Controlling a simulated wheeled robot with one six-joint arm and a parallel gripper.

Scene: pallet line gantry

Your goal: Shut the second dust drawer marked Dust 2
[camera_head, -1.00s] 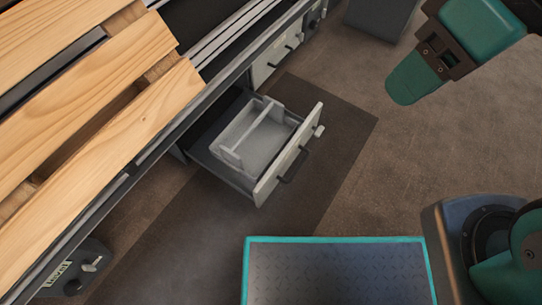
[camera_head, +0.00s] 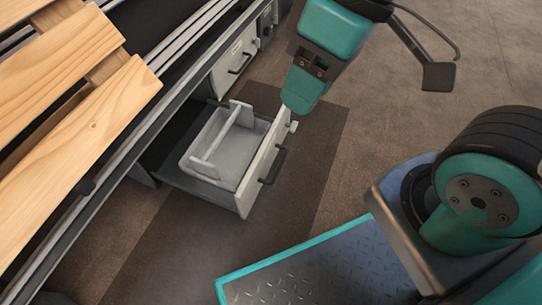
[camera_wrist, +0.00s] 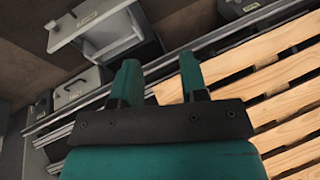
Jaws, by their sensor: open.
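One drawer stands pulled out from under the pallet line, with a pale front (camera_head: 262,165), a dark bar handle (camera_head: 273,165) and a grey bin (camera_head: 218,145) inside. I cannot read its marking in the head view. The open drawer (camera_wrist: 70,22) also shows at the top left of the wrist view. My gripper (camera_head: 303,92) is open and empty, its teal fingers pointing down. In the head view it overlaps the far end of the drawer front; I cannot tell the height between them. Both fingers show in the wrist view (camera_wrist: 158,72), apart from the drawer.
A shut drawer (camera_head: 236,62) sits farther along the same frame. Wooden pallet boards (camera_head: 80,130) lie on the line at the left. A dark mat (camera_head: 325,140) covers the floor before the drawer. My own base is at the lower right.

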